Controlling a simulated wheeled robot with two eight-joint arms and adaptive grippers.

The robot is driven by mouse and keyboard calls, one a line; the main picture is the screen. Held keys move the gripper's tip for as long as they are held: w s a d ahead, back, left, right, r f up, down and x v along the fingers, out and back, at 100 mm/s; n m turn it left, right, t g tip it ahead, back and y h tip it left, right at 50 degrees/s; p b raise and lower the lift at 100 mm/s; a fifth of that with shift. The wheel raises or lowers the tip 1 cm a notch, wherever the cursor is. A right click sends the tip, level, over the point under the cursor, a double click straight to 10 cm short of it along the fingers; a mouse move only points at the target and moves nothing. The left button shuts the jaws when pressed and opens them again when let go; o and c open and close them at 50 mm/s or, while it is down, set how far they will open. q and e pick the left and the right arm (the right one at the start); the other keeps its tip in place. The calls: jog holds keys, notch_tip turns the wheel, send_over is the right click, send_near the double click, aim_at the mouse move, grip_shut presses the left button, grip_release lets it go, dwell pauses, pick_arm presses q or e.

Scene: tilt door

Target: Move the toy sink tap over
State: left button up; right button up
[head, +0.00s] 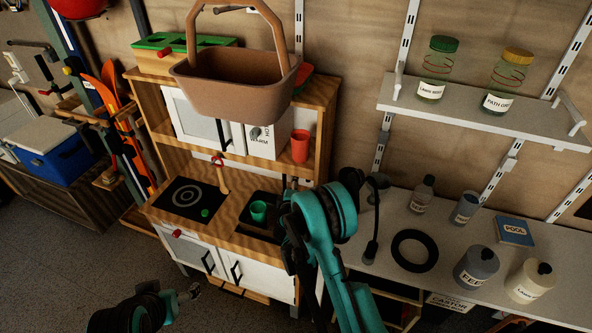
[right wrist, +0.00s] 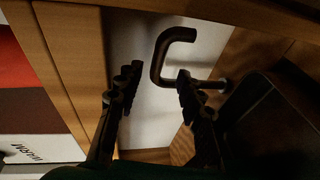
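The toy sink tap is a dark grey bent tube (right wrist: 174,42) in the right wrist view, with its curved spout at the top and its lower end running right toward the sink. In the head view it is mostly hidden by my right arm. My right gripper (right wrist: 158,82) is open, with one finger on each side of the spout's near end; I cannot tell whether either finger touches it. The dark sink basin (right wrist: 265,115) is on the right. My left gripper (head: 190,293) is low at the left in the head view, away from the toy kitchen; its opening is unclear.
The wooden toy kitchen (head: 241,213) has a green cup (head: 258,211) at its sink, a red cup (head: 300,146) on the shelf and a brown basket (head: 237,86) above. A workbench (head: 460,228) with bottles stands right. Open floor lies at front left.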

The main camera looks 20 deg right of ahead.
jog(key=b+x, duration=0.1)
jog(key=x, duration=0.5)
jog(key=shift+w+d+b, duration=0.15)
jog(key=shift+w+b, duration=0.1)
jog(key=shift+b, duration=0.15)
grip_shut()
